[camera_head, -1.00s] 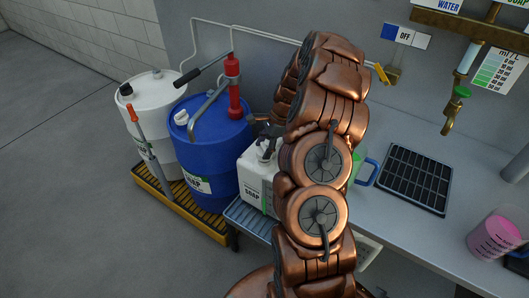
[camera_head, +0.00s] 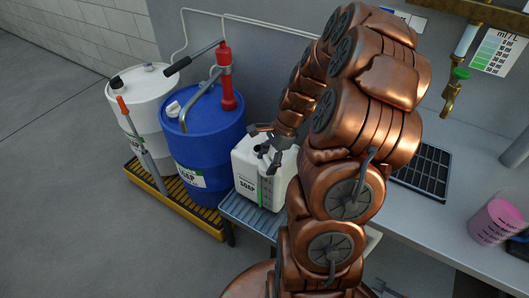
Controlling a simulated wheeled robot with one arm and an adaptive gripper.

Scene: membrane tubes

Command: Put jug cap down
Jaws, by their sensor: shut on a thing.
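My gripper (camera_head: 263,148) hangs over the top of a white soap jug (camera_head: 251,186), pointing down and to the left from my copper arm. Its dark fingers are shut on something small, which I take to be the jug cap. The cap is too small and too hidden by the fingers to make out. The jug stands upright on a grey-blue slatted stand. My arm hides its right side. I cannot tell whether the fingers touch the jug's top.
A blue soap drum (camera_head: 203,150) with a red-handled pump and a white drum (camera_head: 146,118) stand on a yellow-edged tray (camera_head: 163,201). A black drain grid (camera_head: 424,176) and a jug of pink liquid (camera_head: 495,221) are on the counter (camera_head: 450,232) at right. Floor at left is clear.

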